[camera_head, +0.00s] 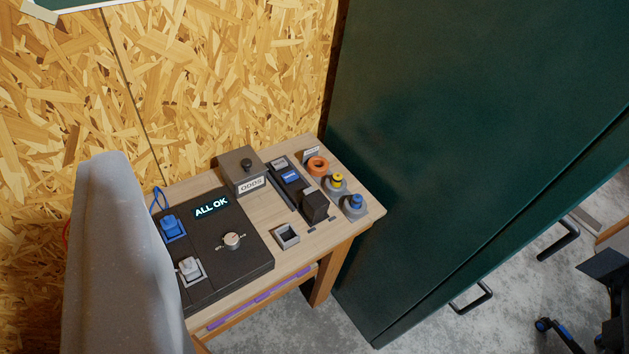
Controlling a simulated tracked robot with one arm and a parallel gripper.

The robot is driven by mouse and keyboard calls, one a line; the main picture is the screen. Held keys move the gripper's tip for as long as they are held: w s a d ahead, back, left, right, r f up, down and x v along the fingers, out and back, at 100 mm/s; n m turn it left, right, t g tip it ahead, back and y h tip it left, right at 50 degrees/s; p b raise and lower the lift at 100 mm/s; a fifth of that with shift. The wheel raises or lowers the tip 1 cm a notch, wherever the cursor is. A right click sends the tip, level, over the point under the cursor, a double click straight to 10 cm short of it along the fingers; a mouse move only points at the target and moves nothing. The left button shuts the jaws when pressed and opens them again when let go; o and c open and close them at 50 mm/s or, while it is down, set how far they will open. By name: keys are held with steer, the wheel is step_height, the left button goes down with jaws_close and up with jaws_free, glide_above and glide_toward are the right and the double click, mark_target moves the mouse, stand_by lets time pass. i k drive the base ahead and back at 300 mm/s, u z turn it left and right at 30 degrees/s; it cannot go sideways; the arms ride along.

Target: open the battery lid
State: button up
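On the wooden bench, a long dark unit (285,174) with a blue label lies between a counter box and the coloured parts. A raised black block (314,206) stands at its near end. I cannot tell for sure which part is the battery lid. A small grey square frame (286,235) with a dark hollow sits in front of the unit. A large grey rounded shape (118,250), seemingly part of my arm or gripper, fills the lower left, apart from the dark unit. No pair of fingertips shows, so its opening cannot be told.
A dark panel (212,268) carries an "ALL OK" display, a dial, and blue and white parts. Orange, yellow and blue round parts (336,183) line the right side. A dark green cabinet (450,150) stands right of the bench.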

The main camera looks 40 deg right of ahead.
mark_target(314, 202)
steer(key=z, duration=0.05)
steer(key=i, duration=0.9)
steer(key=u, duration=0.1)
